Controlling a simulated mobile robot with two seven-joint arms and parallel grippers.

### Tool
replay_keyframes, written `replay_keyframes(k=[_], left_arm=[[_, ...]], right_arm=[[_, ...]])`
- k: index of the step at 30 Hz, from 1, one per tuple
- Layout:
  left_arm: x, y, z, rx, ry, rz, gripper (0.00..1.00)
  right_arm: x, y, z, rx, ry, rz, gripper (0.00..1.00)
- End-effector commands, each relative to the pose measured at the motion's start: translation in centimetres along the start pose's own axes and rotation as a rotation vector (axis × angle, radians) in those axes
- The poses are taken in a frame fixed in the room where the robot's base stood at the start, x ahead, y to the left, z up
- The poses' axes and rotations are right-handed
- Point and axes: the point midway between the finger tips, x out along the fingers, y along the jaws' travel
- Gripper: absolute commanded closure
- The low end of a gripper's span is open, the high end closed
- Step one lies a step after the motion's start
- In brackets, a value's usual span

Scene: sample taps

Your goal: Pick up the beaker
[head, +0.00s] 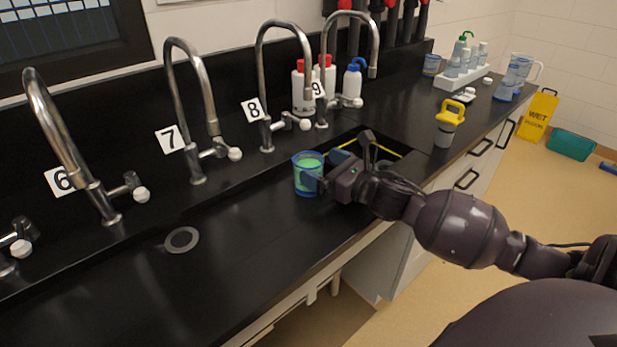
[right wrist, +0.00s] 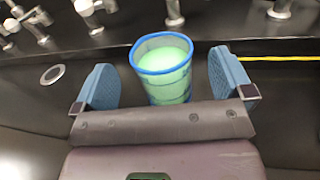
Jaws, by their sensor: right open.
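The beaker (head: 308,177) is clear with a blue rim and holds green liquid. It stands upright on the black bench below the tap labelled 8. My right gripper (head: 325,172) reaches it from the right in the head view. In the right wrist view, the beaker (right wrist: 163,72) is between the two blue fingers of the open gripper (right wrist: 166,88), with a gap visible on each side. The beaker's lower part is hidden behind the gripper body there. My left gripper is not in view.
Several curved taps line the back, including one (head: 190,100) labelled 7. A round drain (head: 181,240) lies at left. A yellow-edged sink (head: 385,148) is behind my right gripper. A yellow-topped container (head: 447,125) and a bottle rack (head: 460,76) stand at right. The bench's left front is clear.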

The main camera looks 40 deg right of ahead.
Motion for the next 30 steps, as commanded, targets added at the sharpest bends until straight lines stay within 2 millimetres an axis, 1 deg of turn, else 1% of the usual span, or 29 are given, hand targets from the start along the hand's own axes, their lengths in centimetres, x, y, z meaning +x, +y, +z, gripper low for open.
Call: replay_keyframes(k=[3, 9, 13, 20, 21, 23, 30], left_arm=[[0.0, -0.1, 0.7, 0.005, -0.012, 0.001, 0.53], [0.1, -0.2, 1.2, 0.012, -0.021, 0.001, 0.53], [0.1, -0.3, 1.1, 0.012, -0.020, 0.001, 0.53], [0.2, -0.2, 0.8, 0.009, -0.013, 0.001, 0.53], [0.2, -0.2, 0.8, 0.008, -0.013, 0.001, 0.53], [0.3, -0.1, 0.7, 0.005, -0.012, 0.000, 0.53], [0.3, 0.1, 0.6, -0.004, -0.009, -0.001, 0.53]], right_arm=[[1.5, 0.0, -0.1, -0.001, 0.000, -0.001, 0.02], [3.6, 0.0, -0.1, 0.000, 0.001, 0.000, 0.02], [4.2, 0.0, -0.1, 0.000, 0.001, 0.000, 0.02], [4.2, 0.0, 0.0, 0.000, 0.001, 0.000, 0.02], [4.2, 0.0, 0.0, 0.000, 0.001, 0.000, 0.05], [4.2, 0.0, 0.0, 0.000, 0.001, 0.000, 0.14], [4.2, 0.0, 0.0, 0.000, 0.001, 0.000, 0.51]])
